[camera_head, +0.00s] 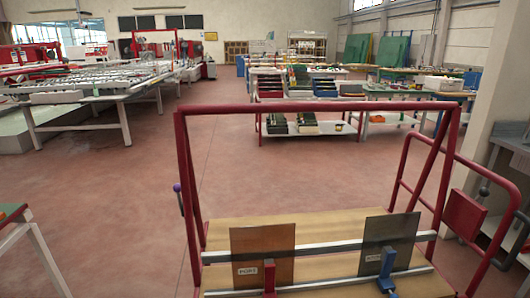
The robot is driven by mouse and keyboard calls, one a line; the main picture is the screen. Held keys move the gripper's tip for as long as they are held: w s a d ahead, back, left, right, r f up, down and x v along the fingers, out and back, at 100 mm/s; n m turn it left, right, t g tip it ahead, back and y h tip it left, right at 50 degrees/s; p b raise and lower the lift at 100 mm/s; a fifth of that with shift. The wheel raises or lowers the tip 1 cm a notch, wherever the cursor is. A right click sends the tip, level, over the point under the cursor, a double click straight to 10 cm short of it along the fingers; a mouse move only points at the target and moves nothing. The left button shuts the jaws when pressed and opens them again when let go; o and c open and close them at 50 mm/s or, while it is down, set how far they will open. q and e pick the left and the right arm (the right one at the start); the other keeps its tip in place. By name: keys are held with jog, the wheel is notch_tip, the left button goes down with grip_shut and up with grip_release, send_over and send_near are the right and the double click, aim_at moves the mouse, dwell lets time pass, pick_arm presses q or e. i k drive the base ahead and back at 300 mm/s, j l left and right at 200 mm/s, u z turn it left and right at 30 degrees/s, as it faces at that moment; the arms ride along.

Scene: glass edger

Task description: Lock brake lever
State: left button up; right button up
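A red-framed cart (315,108) with a wooden deck (335,222) stands close in front of me. A short lever with a purple knob (177,187) sits outside the left post of its frame. Two black-knobbed parts (484,191) show at the right, by a red rail. No label tells which of these is the brake lever, and I cannot tell whether any is locked. Neither of my grippers is in view.
A roller table (75,88) stands at far left, workbenches (310,129) at back centre. A pillar (495,95) is close at right. The red floor (110,200) left of the cart is clear.

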aim_at(484, 191)
jog(key=z, duration=0.5)
jog(key=j+z, duration=0.35)
jog(key=k+j+z, duration=0.1)
jog(key=j+z, duration=0.25)
jog(key=j, duration=0.15)
jog(key=k+j+z, duration=0.1)
jog(key=j+z, duration=0.2)
jog(key=k+j+z, duration=0.2)
jog(key=j+z, duration=0.15)
jog(key=i+l+u, duration=0.5)
jog(key=l, duration=0.15)
jog(key=i+l+u, duration=0.55)
jog(key=l, duration=0.15)
